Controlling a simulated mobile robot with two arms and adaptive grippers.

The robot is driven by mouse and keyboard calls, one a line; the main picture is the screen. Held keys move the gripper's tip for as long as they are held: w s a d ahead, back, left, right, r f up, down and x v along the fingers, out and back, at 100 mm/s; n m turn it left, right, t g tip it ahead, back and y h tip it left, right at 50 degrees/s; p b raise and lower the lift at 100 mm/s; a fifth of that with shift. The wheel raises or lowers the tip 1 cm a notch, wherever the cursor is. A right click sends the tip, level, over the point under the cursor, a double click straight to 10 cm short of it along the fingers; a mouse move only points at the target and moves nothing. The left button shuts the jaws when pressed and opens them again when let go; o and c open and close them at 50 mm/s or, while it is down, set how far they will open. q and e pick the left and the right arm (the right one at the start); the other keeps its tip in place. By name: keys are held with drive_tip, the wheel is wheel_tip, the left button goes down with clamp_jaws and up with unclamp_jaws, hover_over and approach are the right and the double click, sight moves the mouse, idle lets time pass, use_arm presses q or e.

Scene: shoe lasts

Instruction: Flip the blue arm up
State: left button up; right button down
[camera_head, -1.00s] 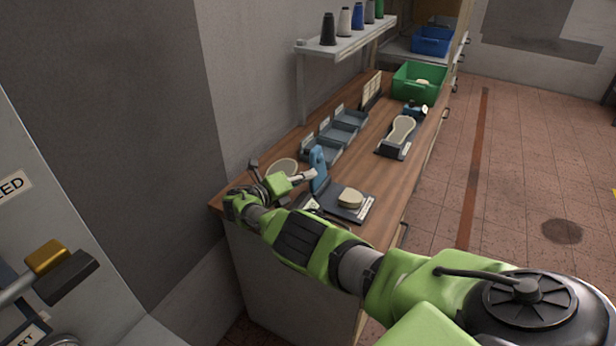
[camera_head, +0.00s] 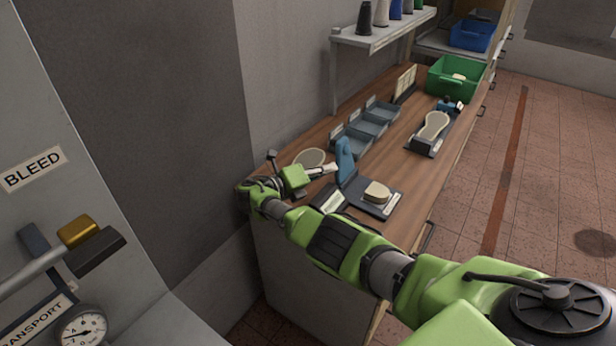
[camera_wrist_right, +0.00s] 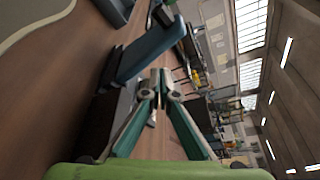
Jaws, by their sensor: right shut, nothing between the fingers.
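The blue arm (camera_head: 345,160) stands up from a dark base plate (camera_head: 352,188) on the wooden bench, looking close to upright. In the right wrist view the blue arm (camera_wrist_right: 150,50) crosses just ahead of the fingers. My right gripper (camera_head: 332,168) is shut and empty, with its tips close to the left side of the blue arm. In the wrist view the gripper's tips (camera_wrist_right: 159,84) meet near the arm; I cannot tell whether they touch it. A beige pad (camera_head: 377,191) sits on the base plate. My left gripper is out of view.
Blue-grey trays (camera_head: 368,124) line the back of the bench (camera_head: 398,160). A pale round dish (camera_head: 309,157) is behind my gripper. A shoe-shaped piece (camera_head: 433,125) and a green bin (camera_head: 456,76) are farther along. A shelf (camera_head: 378,36) with cones hangs above.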

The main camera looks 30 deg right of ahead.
drive_tip(key=a+r, duration=0.1)
drive_tip(key=a, duration=0.7)
drive_tip(key=shift+s+a+r, duration=0.25)
drive_tip(key=shift+s+a, duration=0.1)
drive_tip(key=shift+s, duration=0.05)
drive_tip(key=shift+f, duration=0.1)
